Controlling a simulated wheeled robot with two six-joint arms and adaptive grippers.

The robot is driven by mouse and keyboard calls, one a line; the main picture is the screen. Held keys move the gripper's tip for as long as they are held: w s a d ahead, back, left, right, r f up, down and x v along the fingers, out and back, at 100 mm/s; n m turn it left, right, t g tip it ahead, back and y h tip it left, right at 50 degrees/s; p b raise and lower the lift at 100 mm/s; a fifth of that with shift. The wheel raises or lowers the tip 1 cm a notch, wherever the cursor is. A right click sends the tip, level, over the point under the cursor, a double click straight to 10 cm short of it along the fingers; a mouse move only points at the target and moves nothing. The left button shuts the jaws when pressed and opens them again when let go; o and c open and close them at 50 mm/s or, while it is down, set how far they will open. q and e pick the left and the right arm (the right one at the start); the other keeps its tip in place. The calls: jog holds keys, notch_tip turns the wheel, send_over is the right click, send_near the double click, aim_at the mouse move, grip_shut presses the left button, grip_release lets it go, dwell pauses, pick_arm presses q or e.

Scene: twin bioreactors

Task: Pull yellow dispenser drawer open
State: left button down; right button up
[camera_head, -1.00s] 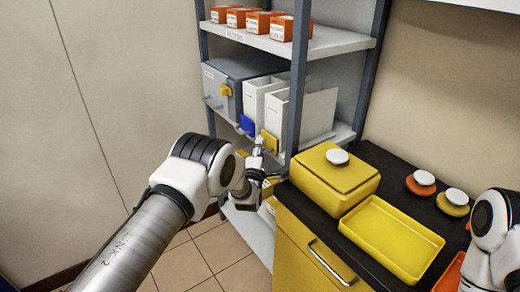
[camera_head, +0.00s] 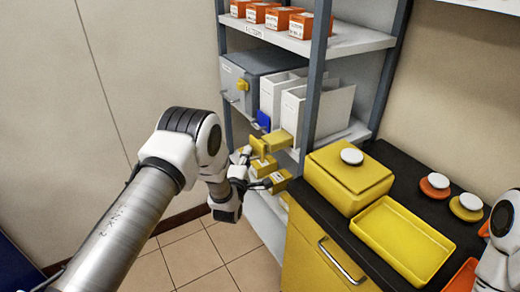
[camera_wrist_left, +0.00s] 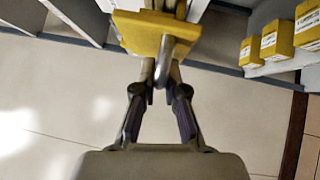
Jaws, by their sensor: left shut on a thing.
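The yellow dispenser drawer (camera_head: 278,140) sticks out from the lower front of the nearer white dispenser (camera_head: 318,113) on the shelf, towards my left arm. In the left wrist view its yellow front plate (camera_wrist_left: 138,34) carries a metal loop handle. My left gripper (camera_head: 246,166) is at the drawer front, and its fingers (camera_wrist_left: 160,80) are shut on the handle. The fingertips are partly hidden in the head view. My right arm shows at the right edge, but its gripper is out of view.
A blue drawer (camera_head: 263,120) sits on the neighbouring dispenser, beside a grey box (camera_head: 240,88). Yellow boxes (camera_head: 280,180) stand on the lower shelf, close to my left gripper. A shelf post (camera_head: 315,75) and yellow cabinet (camera_head: 310,258) are to the right. Open floor lies in front.

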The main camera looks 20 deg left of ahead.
pick_arm(q)
jog(key=shift+a, duration=0.1)
jog(key=c, duration=1.2)
grip_release()
jog(key=s+d+f, duration=0.1)
jog(key=s, duration=1)
jog(key=shift+s+d+f, duration=0.25)
jog(key=shift+s, duration=0.15)
